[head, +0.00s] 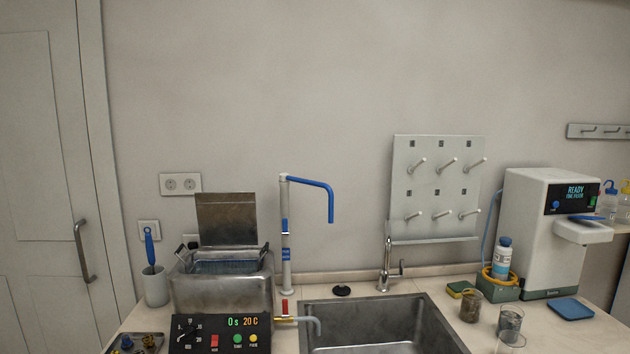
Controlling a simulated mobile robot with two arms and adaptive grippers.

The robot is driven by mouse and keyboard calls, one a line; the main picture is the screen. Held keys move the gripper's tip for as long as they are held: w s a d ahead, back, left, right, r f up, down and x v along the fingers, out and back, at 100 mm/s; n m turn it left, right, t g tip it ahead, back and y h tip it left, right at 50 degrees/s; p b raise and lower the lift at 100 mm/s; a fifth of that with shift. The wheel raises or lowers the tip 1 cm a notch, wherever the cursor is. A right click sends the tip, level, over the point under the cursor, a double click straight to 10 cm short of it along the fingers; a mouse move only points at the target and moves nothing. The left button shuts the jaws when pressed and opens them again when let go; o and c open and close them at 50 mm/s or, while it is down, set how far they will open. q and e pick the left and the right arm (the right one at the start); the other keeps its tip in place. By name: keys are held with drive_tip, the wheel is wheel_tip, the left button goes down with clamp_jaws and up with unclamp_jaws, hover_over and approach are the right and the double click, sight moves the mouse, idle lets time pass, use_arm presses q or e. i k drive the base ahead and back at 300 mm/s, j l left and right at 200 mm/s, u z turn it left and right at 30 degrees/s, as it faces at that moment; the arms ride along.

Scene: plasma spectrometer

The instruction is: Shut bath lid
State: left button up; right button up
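The bath (222,293) is a metal box at the left of the counter, with a dark control panel (219,333) on its front reading "0 s 20 C". Its lid (227,219) stands open, upright at the back edge of the bath. A wire basket (224,266) with dark handles sits inside the bath's opening. Neither of my grippers shows in the head view.
A sink (380,325) with a tap lies right of the bath. A white post with a blue spout (313,183) rises right of the lid. A cup with a blue brush (155,285) stands left. Beakers and a white dispenser (545,235) stand right.

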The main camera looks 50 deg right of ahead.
sight(224, 219)
drive_tip(key=z, duration=1.55)
drive_tip(key=k+z, duration=0.15)
